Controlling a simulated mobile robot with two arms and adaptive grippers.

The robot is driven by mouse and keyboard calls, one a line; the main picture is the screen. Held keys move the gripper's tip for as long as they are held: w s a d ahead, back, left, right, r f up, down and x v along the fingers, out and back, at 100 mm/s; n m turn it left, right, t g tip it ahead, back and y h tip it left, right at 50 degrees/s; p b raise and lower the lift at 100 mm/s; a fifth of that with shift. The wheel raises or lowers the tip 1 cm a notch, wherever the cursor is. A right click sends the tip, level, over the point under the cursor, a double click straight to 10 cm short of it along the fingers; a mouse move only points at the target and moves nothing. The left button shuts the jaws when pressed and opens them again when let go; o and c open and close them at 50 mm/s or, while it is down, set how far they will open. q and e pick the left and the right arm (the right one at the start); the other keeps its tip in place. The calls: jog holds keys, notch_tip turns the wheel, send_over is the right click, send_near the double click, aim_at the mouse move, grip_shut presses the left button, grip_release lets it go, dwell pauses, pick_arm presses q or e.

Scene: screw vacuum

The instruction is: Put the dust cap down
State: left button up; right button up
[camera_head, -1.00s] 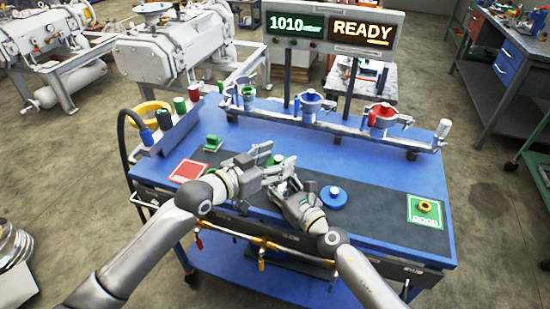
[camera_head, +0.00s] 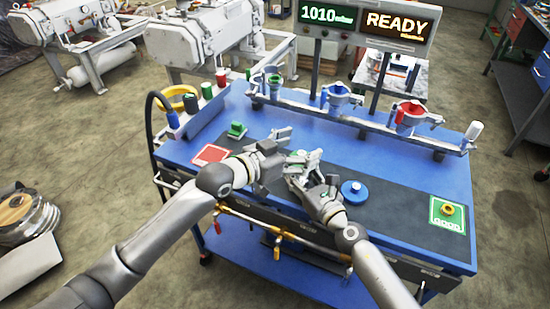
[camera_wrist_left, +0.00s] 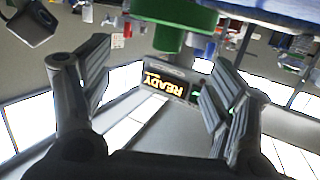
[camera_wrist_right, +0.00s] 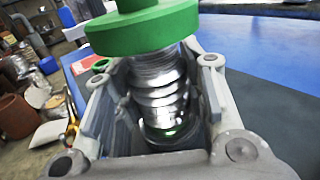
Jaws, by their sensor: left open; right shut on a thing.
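A green cap with a narrow knob (camera_wrist_right: 145,30) stands at the end of a shiny ribbed metal part (camera_wrist_right: 158,95) in the right wrist view. My right gripper (camera_head: 300,160) is shut on this ribbed part above the bench's middle. My left gripper (camera_head: 280,145) is open just left of it, with no object between its fingers. A green cap (camera_wrist_left: 185,25) also shows beyond the left fingers in the left wrist view. A blue cap (camera_head: 353,191) lies on the dark mat to the right. I cannot tell which cap is the dust cap.
A green GOOD pad (camera_head: 462,212) with a yellow piece is at the right. A rail with ring holders (camera_head: 370,125) and a READY display (camera_head: 396,24) stand behind.

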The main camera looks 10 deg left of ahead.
pick_arm(q)
jog(key=v, duration=1.1)
jog(key=shift+s+a, duration=0.25)
jog(key=shift+a, duration=0.05)
pick_arm(e)
jog(key=o, duration=1.3)
jog(key=v, duration=0.9)
jog(key=shift+s+d+r, duration=0.1)
jog(key=shift+s, duration=0.2)
jog(key=shift+s+d+r, duration=0.1)
jog(key=shift+s+d, duration=0.1)
jog(key=shift+s, duration=0.05)
jog(key=shift+s+d, duration=0.4)
jog(key=shift+s, duration=0.15)
jog(key=shift+s+d, duration=0.1)
jog(key=shift+s, duration=0.1)
